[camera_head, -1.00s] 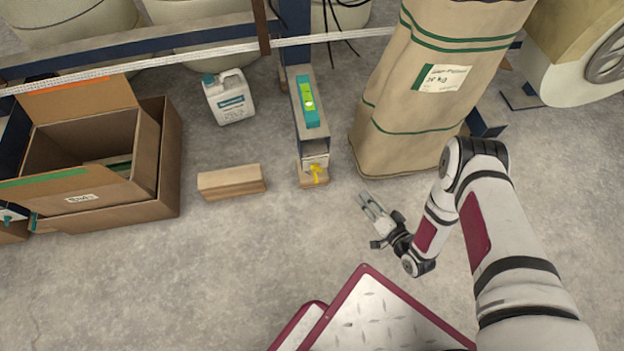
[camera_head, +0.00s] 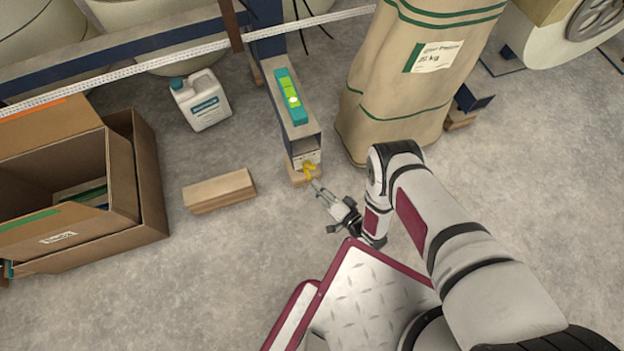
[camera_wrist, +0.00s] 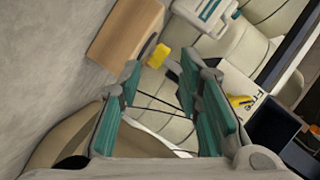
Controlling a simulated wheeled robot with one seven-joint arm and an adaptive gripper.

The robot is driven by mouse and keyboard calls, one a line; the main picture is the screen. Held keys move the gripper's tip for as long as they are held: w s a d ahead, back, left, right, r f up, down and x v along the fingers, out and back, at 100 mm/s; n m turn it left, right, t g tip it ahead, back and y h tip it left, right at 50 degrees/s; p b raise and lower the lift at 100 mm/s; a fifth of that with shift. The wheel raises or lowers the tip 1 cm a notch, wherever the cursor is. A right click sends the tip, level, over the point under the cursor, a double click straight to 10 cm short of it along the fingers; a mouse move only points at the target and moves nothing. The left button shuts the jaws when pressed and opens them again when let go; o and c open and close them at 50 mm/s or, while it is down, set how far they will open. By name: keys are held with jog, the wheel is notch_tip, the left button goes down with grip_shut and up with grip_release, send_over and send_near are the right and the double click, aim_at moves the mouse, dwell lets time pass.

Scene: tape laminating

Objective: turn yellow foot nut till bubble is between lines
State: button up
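The yellow foot nut (camera_head: 309,169) sits low at the near end of the blue machine beam (camera_head: 299,142), above a wooden block. My gripper (camera_head: 316,185) is just in front of the nut, its tips close to it. In the wrist view my gripper (camera_wrist: 160,72) is open, and a yellow piece (camera_wrist: 158,55), seemingly part of the nut, shows just beyond the gap between the fingertips. I cannot tell whether they touch. A teal spirit level (camera_head: 284,82) lies on the beam. Its green vial shows a bright bubble (camera_head: 294,100); the lines are too small to read.
A wooden block (camera_head: 219,191) lies on the floor left of the beam, with a white canister (camera_head: 201,100) behind it. A large paper sack (camera_head: 395,120) stands close on the right. Cardboard boxes (camera_head: 143,190) are at left. The floor in front is mostly clear.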

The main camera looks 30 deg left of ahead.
jog(key=shift+x, duration=2.25)
grip_shut()
